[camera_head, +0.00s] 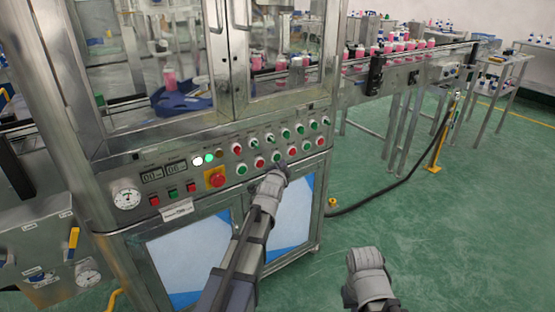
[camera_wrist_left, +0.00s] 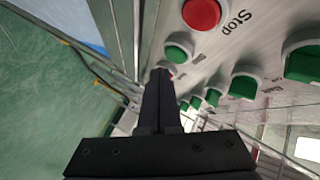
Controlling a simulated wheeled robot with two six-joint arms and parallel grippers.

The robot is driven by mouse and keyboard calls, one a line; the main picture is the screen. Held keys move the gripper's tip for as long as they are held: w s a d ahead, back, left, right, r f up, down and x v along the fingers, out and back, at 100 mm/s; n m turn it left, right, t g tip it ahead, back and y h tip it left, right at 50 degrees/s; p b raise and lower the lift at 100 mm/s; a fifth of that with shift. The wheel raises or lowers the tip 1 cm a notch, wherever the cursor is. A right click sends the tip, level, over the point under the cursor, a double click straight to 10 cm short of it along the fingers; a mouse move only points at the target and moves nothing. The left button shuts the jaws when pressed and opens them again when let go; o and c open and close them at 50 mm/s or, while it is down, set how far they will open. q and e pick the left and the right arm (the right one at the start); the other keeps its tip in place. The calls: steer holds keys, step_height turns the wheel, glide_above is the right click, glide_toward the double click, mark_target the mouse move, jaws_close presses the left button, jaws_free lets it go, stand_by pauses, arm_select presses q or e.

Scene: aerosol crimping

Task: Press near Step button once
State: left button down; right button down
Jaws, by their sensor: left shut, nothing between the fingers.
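The control panel (camera_head: 225,165) on the machine front carries rows of red and green round buttons. No label reading Step is legible, so I cannot tell which button it is. My left gripper (camera_head: 283,166) reaches the lower button row, with its fingers closed and empty. A green button (camera_wrist_left: 178,48) and a red button labelled Stop (camera_wrist_left: 202,12) sit nearby. My right arm shows at bottom right; its fingers are not visible.
A large red stop button on a yellow base (camera_head: 215,178) and a gauge (camera_head: 127,197) are left on the panel. Green knobs (camera_wrist_left: 243,85) stick out near my left fingers. A conveyor (camera_head: 410,60) with pink bottles runs at back right. The green floor (camera_head: 450,220) is mostly clear.

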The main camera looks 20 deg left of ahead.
arm_select(q)
steer(key=shift+s+d, duration=0.7)
steer(key=shift+d, duration=0.2)
steer(key=shift+s+d, duration=0.7)
steer(key=shift+d, duration=0.15)
steer(key=s+d+f+n+g+h, duration=0.1)
steer(key=s+d+f+n+g, duration=0.3)
steer(key=s+d+f+g, duration=0.65)
steer(key=s+d+f+n+g, duration=0.1)
steer(key=s+d+f+g, duration=0.2)
steer(key=s, duration=0.9)
steer(key=s+d+f+n+g, duration=0.1)
steer(key=s+d+f+g, duration=0.15)
steer(key=s, duration=0.95)
step_height(320, 180, up, 26)
steer(key=p, duration=2.6)
steer(key=shift+w+f+t, duration=0.2)
steer(key=shift+w+t, duration=0.05)
steer(key=shift+t, duration=0.05)
steer(key=shift+a, duration=0.1)
